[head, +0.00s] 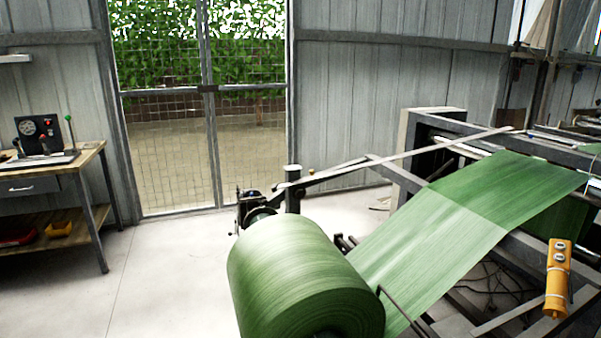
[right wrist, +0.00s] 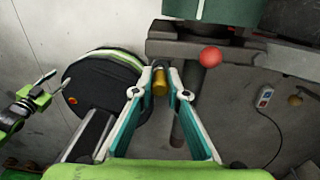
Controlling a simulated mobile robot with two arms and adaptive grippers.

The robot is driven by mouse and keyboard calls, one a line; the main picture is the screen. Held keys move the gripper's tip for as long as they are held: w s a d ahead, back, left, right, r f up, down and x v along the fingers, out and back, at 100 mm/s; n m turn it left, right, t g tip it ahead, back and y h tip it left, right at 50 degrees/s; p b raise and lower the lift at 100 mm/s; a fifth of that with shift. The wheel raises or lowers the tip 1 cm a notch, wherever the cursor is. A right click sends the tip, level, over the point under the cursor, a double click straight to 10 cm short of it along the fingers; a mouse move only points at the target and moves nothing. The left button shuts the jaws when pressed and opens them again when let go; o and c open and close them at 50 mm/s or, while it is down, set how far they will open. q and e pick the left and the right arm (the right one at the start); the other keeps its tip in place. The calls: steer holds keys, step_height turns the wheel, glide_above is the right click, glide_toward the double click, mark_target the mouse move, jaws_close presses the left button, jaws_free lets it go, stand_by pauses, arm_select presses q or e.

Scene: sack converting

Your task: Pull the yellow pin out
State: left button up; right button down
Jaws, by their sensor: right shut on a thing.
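In the right wrist view the yellow pin (right wrist: 160,84) sits between the fingertips of my right gripper (right wrist: 160,72). The fingers come together on it and hide its sides. Whether its hidden end is still in a hole cannot be seen. My left gripper (right wrist: 45,88) shows small at the left of that view, its fingers spread and nothing between them. Neither gripper shows in the head view.
A red ball knob (right wrist: 210,56) and a dark bar lie just right of the pin. A dark round disc (right wrist: 103,92) is at left. The head view shows a green roll (head: 300,275), a yellow pendant (head: 558,278) and a bench (head: 85,160).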

steer(key=shift+r+p, duration=1.5)
steer(key=shift+r, duration=0.6)
steer(key=shift+r, duration=0.15)
steer(key=shift+d+r+p, duration=0.1)
steer(key=shift+r+p, duration=0.25)
steer(key=shift+r, duration=0.05)
